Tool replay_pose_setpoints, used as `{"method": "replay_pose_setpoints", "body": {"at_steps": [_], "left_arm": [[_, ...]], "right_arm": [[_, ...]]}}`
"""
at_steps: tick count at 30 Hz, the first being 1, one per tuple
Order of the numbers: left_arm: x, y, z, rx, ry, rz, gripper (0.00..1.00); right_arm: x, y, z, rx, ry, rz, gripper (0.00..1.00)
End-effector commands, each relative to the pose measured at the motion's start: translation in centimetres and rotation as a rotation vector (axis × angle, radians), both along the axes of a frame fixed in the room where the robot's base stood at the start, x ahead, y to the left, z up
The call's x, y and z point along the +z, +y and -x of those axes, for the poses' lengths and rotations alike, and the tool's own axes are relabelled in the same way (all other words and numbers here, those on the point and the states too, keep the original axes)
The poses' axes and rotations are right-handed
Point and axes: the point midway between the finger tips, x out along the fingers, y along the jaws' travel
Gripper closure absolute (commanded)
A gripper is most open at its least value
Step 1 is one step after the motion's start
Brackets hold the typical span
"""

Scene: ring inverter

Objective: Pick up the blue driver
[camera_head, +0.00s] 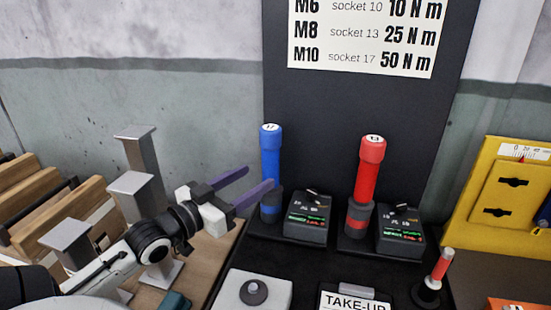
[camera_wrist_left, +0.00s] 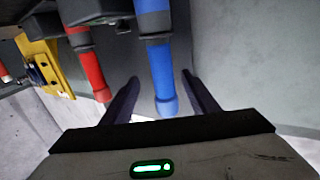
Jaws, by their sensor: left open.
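The blue driver (camera_head: 270,152) stands upright in a dark holder with a small display box, and its cap carries a number. It also shows in the left wrist view (camera_wrist_left: 155,65), upside down, lined up between the two fingers. My left gripper (camera_head: 260,176) is open, just left of the blue driver, with its purple fingers pointing at it. One fingertip overlaps the driver's lower part in the head view. In the left wrist view the open fingers (camera_wrist_left: 160,76) show no contact with the driver. My right gripper is not in view.
A red driver (camera_head: 369,168) stands in its own holder to the right. Display boxes (camera_head: 308,219) (camera_head: 400,232) sit beside the drivers. Grey metal posts (camera_head: 141,192) and wooden slats (camera_head: 40,200) are at left. A yellow gauge panel (camera_head: 510,190) is at right. A dark board stands behind.

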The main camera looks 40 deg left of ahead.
Motion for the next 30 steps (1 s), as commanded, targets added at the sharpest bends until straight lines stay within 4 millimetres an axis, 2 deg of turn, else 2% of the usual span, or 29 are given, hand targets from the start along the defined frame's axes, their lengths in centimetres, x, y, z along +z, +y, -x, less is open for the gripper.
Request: {"method": "replay_pose_setpoints", "body": {"at_steps": [3, 11, 20, 30], "left_arm": [[0.1, 0.1, -1.4, 0.0, -0.003, 0.002, 0.46], [0.0, 0.2, -3.0, 0.0, -0.001, 0.0, 0.46], [-0.2, 0.6, -6.8, 0.0, -0.001, 0.0, 0.46], [-0.4, 0.6, -7.3, -0.001, 0.002, -0.001, 0.47]], "right_arm": [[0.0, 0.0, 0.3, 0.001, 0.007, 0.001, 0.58], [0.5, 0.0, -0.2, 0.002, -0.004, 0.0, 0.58], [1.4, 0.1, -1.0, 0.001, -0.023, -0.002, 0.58], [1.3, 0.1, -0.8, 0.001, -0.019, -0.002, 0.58]]}}
